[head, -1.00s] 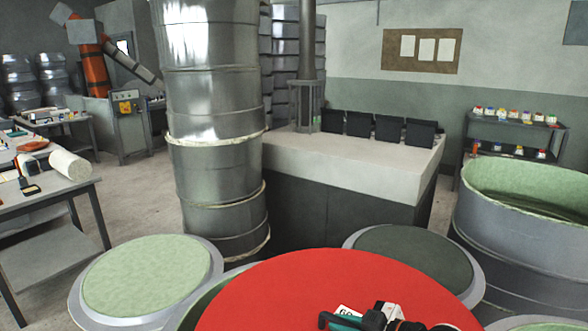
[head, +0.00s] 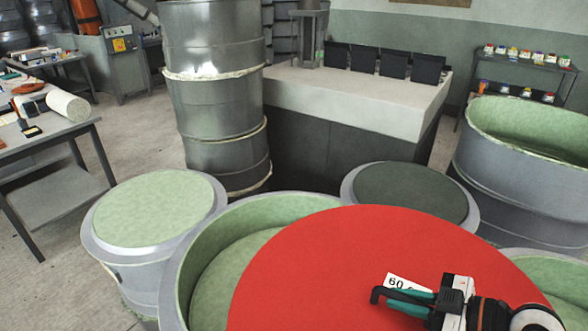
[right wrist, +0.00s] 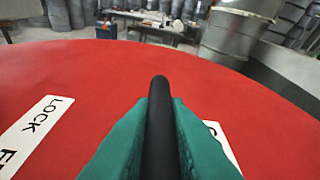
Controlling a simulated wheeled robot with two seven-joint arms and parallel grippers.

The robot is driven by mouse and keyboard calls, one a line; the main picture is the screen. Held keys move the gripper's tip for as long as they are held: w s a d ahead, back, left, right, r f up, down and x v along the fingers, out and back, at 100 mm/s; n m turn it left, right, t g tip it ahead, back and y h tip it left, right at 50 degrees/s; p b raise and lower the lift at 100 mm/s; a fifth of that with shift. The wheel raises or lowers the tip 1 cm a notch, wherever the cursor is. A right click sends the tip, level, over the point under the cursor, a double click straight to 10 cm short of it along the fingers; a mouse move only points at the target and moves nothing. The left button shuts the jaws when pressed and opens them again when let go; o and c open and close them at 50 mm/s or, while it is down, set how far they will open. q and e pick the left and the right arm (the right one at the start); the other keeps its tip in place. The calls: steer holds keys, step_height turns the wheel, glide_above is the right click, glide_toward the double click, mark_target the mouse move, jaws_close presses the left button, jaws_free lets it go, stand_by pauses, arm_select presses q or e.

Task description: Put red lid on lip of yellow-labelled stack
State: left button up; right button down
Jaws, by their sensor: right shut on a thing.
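The large round red lid (head: 330,265) fills the bottom middle of the head view and most of the right wrist view (right wrist: 250,105). My right gripper (head: 405,297) has its teal fingers on either side of the lid's black handle (right wrist: 160,125) and is shut on it. The lid overlaps a wide, open, green-lined mould (head: 215,240), whose left and back lip shows. I cannot tell the gap between lid and lip. No yellow label shows. My left gripper is not in view.
A capped mould (head: 155,215) stands at left, a dark-topped one (head: 415,195) behind the lid. An open, green-lined tub (head: 520,185) stands at right. A tall metal stack (head: 215,110) and a pale-topped counter (head: 360,100) stand behind. A worktable (head: 80,135) is at far left.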

steer(key=shift+w+r, duration=0.1)
steer(key=shift+r, duration=0.05)
steer(key=shift+m+t, duration=0.4)
steer(key=shift+m, duration=0.1)
steer(key=w+a, duration=0.2)
steer(key=w, duration=0.1)
steer(key=w+a, duration=0.2)
steer(key=w, duration=0.1)
steer(key=w+a+f, duration=0.1)
steer(key=w+a, duration=0.1)
steer(key=w, duration=0.2)
steer(key=shift+a, duration=0.3)
step_height(320, 180, up, 3)
glide_above(293, 248)
steer(key=w, duration=0.3)
steer(key=shift+s+d+f, duration=0.1)
steer(key=shift+s+d, duration=0.15)
steer(key=shift+d, duration=0.1)
steer(key=shift+w+a, duration=0.2)
steer(key=shift+a, duration=0.25)
steer(key=shift+f+p, duration=0.55)
steer(key=shift+f, duration=4.1)
